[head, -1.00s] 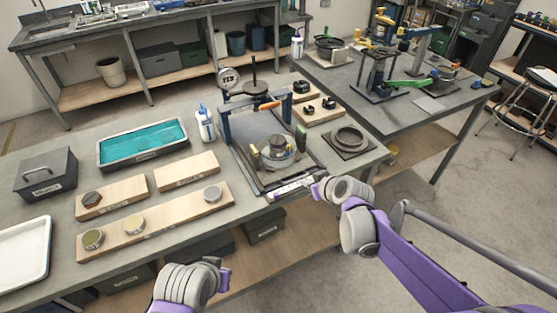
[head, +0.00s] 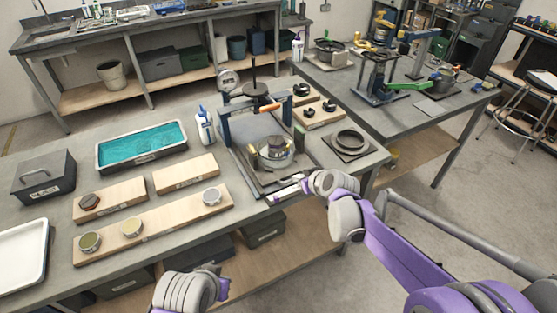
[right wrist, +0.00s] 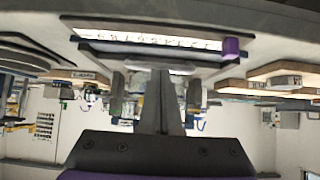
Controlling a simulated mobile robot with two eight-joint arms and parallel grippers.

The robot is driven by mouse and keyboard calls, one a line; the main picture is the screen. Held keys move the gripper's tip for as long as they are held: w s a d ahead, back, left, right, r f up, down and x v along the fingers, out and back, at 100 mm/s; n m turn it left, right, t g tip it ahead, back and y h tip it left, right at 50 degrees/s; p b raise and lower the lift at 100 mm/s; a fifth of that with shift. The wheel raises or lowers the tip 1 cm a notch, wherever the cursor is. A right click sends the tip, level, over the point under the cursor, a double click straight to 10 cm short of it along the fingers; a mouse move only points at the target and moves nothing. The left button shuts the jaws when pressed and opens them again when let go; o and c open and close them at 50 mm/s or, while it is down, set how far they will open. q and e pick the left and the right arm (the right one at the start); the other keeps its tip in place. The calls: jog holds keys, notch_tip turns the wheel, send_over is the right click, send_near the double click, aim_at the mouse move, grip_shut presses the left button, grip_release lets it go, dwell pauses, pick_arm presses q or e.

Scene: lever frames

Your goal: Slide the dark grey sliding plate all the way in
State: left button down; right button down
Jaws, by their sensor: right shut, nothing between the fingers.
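The dark grey sliding plate (head: 243,150) lies in the blue-posted press frame (head: 224,127) on the near table. A round metal pot (head: 275,153) sits on it. A white scale strip (head: 284,190) runs along the front edge; it also shows in the right wrist view (right wrist: 150,38), with a purple marker (right wrist: 231,48) near one end. My right gripper (head: 306,186) is shut and empty at this front edge; its fingers (right wrist: 165,100) point at the edge in the right wrist view. I cannot tell whether they touch it. My left gripper (head: 222,285) is low in front of the table, its jaws unclear.
A white-blue bottle (head: 205,126) stands left of the frame. A black ring on a square base (head: 350,143) lies to its right. Wooden boards with small discs (head: 150,228) and a teal tray (head: 142,144) lie to the left. The floor in front is clear.

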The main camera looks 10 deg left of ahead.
aim_at(280, 149)
jog(key=shift+w+a+p, duration=0.1)
jog(key=shift+w+a, duration=0.8)
jog(key=shift+w, duration=0.35)
jog(key=shift+w+a+p, duration=0.15)
jog(key=shift+w+a, duration=0.75)
jog(key=shift+w, duration=0.3)
jog(key=shift+w+a+p, duration=0.1)
jog(key=shift+w+a, duration=0.8)
jog(key=shift+w, duration=0.35)
jog(key=shift+w+a+p, duration=0.2)
jog(key=shift+w+a, duration=0.45)
jog(key=shift+w, duration=0.2)
jog(key=shift+w+a+p, duration=0.25)
jog(key=shift+w+a, duration=0.35)
jog(key=shift+w, duration=0.3)
jog(key=shift+w+a+p, duration=0.2)
jog(key=shift+w+a, duration=0.45)
jog(key=shift+w, duration=0.2)
jog(key=shift+s+d+r, duration=0.5)
jog(key=shift+s+d, duration=0.1)
jog(key=shift+s, duration=0.2)
jog(key=shift+s+d+r, duration=0.5)
jog(key=shift+s+d, duration=0.1)
jog(key=shift+s, duration=0.25)
jog(key=shift+s+d+r, duration=0.5)
jog(key=shift+s+d, duration=0.1)
jog(key=shift+s, duration=0.2)
